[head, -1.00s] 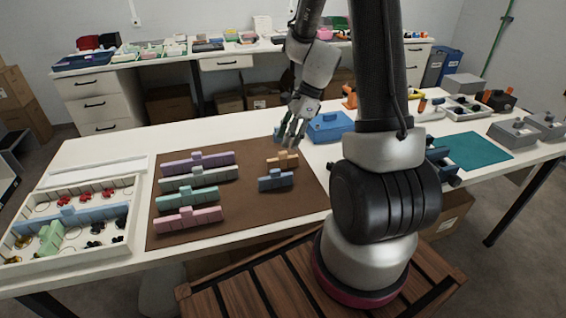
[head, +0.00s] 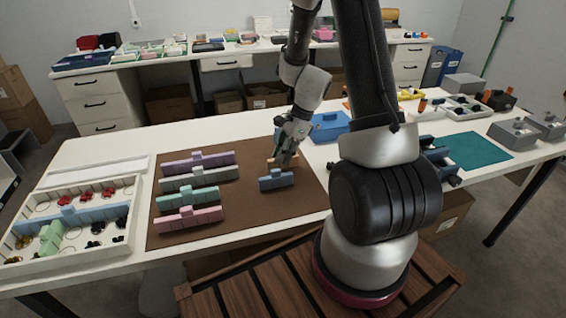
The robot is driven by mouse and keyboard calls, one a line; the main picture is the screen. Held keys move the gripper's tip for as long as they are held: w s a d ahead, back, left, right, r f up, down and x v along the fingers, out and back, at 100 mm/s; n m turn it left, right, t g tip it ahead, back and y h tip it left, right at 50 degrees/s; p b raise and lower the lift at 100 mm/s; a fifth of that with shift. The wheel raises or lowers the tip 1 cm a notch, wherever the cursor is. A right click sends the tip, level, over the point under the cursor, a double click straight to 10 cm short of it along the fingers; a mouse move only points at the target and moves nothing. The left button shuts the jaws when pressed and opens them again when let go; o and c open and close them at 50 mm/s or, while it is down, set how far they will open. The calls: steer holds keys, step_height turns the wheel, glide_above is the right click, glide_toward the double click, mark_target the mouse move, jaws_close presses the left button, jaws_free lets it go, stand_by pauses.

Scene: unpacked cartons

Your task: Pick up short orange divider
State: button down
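The short orange divider (head: 270,162) lies on the brown mat (head: 240,222), behind a short blue divider (head: 276,180). My gripper (head: 282,160) points down right at the orange divider and covers most of it; only a small orange part shows at its left. The fingers are small and overlap the divider in this view. I cannot tell whether they are apart or closed on it.
Long purple (head: 198,163), grey-green (head: 198,179), teal (head: 188,199) and pink (head: 189,219) dividers lie on the mat's left. A white compartment tray (head: 75,262) stands at far left. A blue box (head: 329,127) stands behind the mat. The mat's front right is clear.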

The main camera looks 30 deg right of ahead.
step_height(320, 180, up, 10)
stand_by(0.7)
